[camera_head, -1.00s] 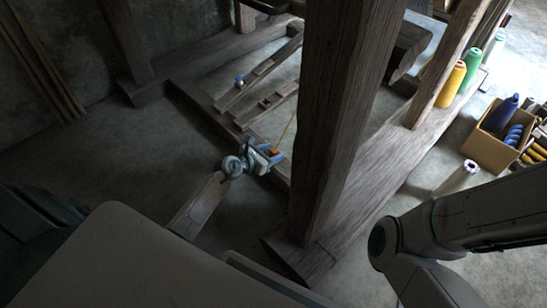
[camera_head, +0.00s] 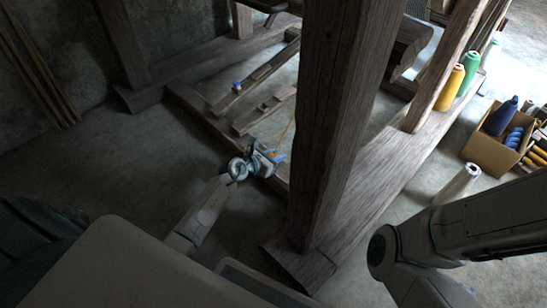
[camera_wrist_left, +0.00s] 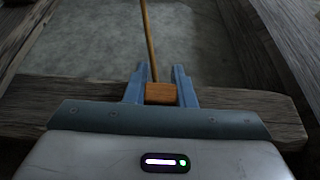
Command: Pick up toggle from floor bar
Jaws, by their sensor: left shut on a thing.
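The toggle (camera_wrist_left: 160,94) is a small orange-brown wooden block with a thin tan cord or rod rising from its top. In the left wrist view it sits between the two blue fingers of my left gripper (camera_wrist_left: 158,88), which is shut on it. The floor bar (camera_wrist_left: 250,105) is a grey-brown timber running across just behind and below the fingers. I cannot tell whether the toggle still touches it. In the head view my left gripper (camera_head: 272,160) is low beside the thick loom post, and its fingers mostly hide the toggle. My right gripper is out of view.
The thick loom post (camera_head: 335,120) stands close to the right of my left gripper. Wooden treadles (camera_head: 255,80) lie beyond it. Cones of yarn (camera_head: 449,88) and a cardboard box (camera_head: 490,153) are at the right.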

